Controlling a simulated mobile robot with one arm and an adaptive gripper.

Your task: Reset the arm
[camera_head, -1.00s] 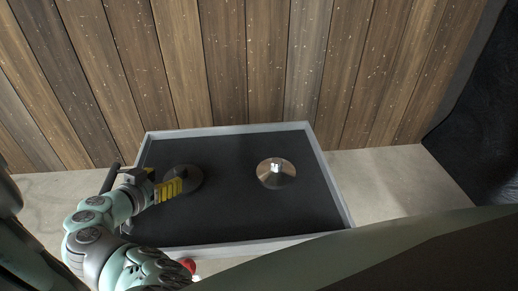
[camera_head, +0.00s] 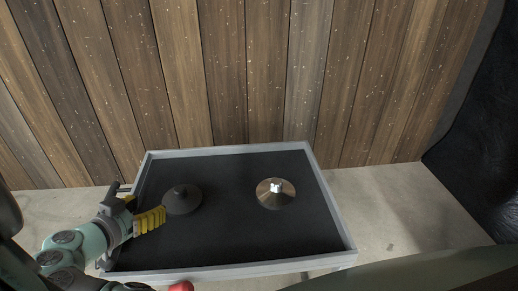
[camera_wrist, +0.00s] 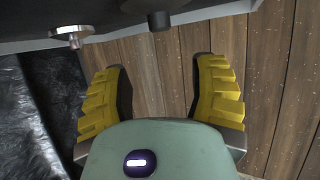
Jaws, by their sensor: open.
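My gripper (camera_head: 150,220) has yellow ridged fingers and is over the left part of the grey-rimmed black tray-like cart top (camera_head: 235,235). In the wrist view my gripper (camera_wrist: 160,95) shows its two yellow fingers spread wide with nothing between them. A dark cone-shaped disc (camera_head: 183,202) lies on the cart top just right of the fingers, apart from them in the picture. A shiny metal disc with a pale knob (camera_head: 277,196) lies further right. In the wrist view the metal disc (camera_wrist: 72,33) and a dark knob (camera_wrist: 159,20) show along the top edge.
A wooden plank wall (camera_head: 270,70) stands behind the cart. A black leathery surface (camera_head: 480,160) is at the right. Bare pale floor (camera_head: 400,200) shows beside the cart. A small red thing (camera_head: 181,286) is at the bottom edge.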

